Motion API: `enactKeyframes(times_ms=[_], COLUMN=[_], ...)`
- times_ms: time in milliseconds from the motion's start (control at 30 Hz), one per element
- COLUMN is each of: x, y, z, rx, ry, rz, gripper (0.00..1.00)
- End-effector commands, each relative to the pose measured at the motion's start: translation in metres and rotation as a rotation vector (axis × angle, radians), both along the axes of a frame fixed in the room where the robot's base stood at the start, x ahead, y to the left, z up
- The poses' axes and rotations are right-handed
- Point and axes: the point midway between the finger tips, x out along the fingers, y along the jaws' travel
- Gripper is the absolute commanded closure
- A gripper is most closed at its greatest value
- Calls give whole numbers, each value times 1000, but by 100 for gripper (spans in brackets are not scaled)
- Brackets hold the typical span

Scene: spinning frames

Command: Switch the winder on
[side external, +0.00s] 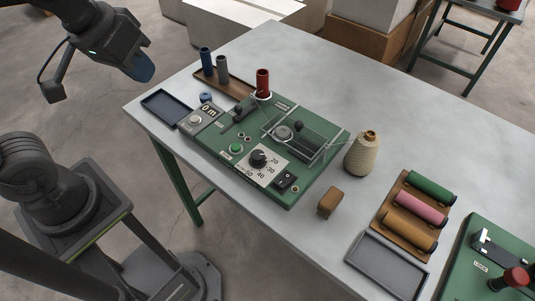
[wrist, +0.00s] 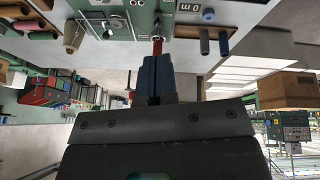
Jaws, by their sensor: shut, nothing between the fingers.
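The winder (side external: 225,165) is a green panel on the grey table. It carries a black rocker switch (side external: 286,181) near its front right corner, a black dial (side external: 258,158) with a number scale, a green button (side external: 236,149) and a counter (side external: 209,109) reading "0 m". The rocker's position is too small to tell. A clear guard (side external: 318,146) stands over the winding part, and a red spool (side external: 263,82) stands at the back edge. My gripper (side external: 143,73) is shut and empty, above and left of the table, away from the winder. Its blue fingers (wrist: 156,77) are together in the wrist view.
A dark tray (side external: 165,108) and a wooden rack with blue and grey spools (side external: 222,70) lie left and behind. A beige thread cone (side external: 362,155), a brown block (side external: 329,202), a rack of coloured rolls (side external: 415,206) and an empty tray (side external: 388,266) lie right.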

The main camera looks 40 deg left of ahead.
Motion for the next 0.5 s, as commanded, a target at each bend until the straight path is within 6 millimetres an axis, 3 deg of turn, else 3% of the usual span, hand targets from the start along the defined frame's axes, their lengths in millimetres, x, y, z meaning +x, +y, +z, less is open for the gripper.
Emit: enactKeyframes(times_ms=[267, 500], x=[52, 89], y=[-51, -108], z=[4, -12], rx=[-168, -225], ry=[199, 354], rz=[369, 729], gripper=[100, 100])
